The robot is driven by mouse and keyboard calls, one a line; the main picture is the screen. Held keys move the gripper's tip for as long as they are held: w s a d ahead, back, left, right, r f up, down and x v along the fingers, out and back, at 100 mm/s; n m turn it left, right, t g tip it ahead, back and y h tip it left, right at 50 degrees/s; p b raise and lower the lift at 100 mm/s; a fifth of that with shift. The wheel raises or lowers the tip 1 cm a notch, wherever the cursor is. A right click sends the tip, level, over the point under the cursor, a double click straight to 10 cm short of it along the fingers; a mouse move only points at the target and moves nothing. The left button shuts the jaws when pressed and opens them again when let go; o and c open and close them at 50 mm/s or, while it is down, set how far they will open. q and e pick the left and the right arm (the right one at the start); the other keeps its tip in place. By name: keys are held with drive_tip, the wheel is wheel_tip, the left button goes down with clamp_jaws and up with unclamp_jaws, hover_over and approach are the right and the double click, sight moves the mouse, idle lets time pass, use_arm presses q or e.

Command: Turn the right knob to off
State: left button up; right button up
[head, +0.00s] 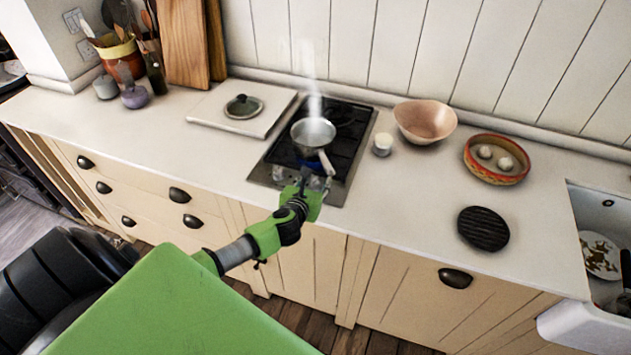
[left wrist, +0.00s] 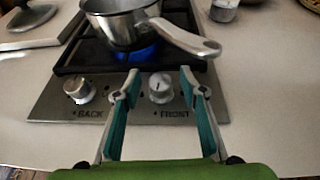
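The right knob (left wrist: 160,88), silver and marked FRONT, sits on the steel front panel of the hob (head: 258,175). Its pointer mark looks roughly upright. The left knob (left wrist: 79,90), marked BACK, is beside it. My left gripper (left wrist: 160,73) is open, with one finger on each side of the right knob in the left wrist view; I cannot tell whether they touch it. In the head view my left gripper (head: 312,178) is at the hob's front edge and hides the knobs partly. A blue flame (left wrist: 143,53) burns under the saucepan. My right gripper is not in view.
A steaming saucepan (head: 313,133) stands on the front burner, its handle (left wrist: 183,38) reaching out above the right knob. A lid (head: 243,106) lies on a white board to the left.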

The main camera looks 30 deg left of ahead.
use_arm(q)
clamp_jaws()
drive_tip(key=shift+h, duration=0.3)
